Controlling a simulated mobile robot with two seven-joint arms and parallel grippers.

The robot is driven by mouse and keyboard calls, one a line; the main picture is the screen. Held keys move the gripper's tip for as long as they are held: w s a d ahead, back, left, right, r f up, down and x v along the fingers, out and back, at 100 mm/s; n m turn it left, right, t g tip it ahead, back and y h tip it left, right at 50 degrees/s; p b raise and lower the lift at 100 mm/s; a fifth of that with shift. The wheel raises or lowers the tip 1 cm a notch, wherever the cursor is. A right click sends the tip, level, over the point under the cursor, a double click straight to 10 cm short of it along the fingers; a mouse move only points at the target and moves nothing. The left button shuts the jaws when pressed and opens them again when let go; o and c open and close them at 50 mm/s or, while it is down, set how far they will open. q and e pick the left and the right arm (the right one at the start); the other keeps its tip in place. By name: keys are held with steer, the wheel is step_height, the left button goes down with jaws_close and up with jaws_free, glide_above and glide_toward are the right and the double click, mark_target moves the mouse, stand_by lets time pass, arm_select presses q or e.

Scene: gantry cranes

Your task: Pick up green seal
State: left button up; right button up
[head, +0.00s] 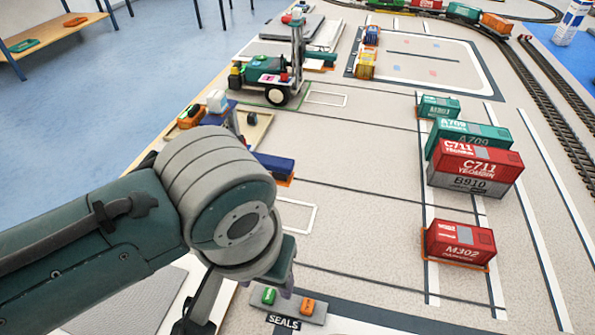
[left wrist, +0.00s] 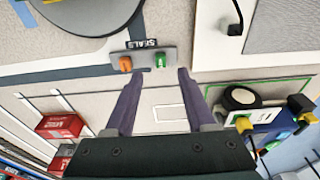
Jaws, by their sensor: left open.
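The green seal (head: 269,296) sits on a grey tray (head: 320,316) marked SEALS at the bottom of the head view. An orange seal (head: 308,307) is on the same tray to its right. In the left wrist view the green seal (left wrist: 160,60) shows between the lines of my open fingers, with the orange seal (left wrist: 125,63) to its left. My left gripper (left wrist: 163,72) is open and empty, pointing at the tray; I cannot tell its exact height. In the head view my wrist hides most of it. My right gripper is not in view.
Red container M302 (head: 460,243) and stacked red and green containers (head: 475,165) stand to the right. A toy forklift (head: 270,75) stands further back. A blue container (head: 273,166) is partly behind my arm. The marked floor between is clear.

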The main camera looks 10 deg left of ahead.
mark_target(268, 294)
arm_select(q)
steer(key=f, duration=0.2)
steer(key=f+b, duration=0.1)
steer(key=f, duration=0.1)
steer(key=shift+w+f+b, duration=0.2)
steer(key=shift+f+b, duration=0.05)
steer(key=shift+b, duration=0.05)
steer(key=shift+c, duration=0.3)
jaws_close()
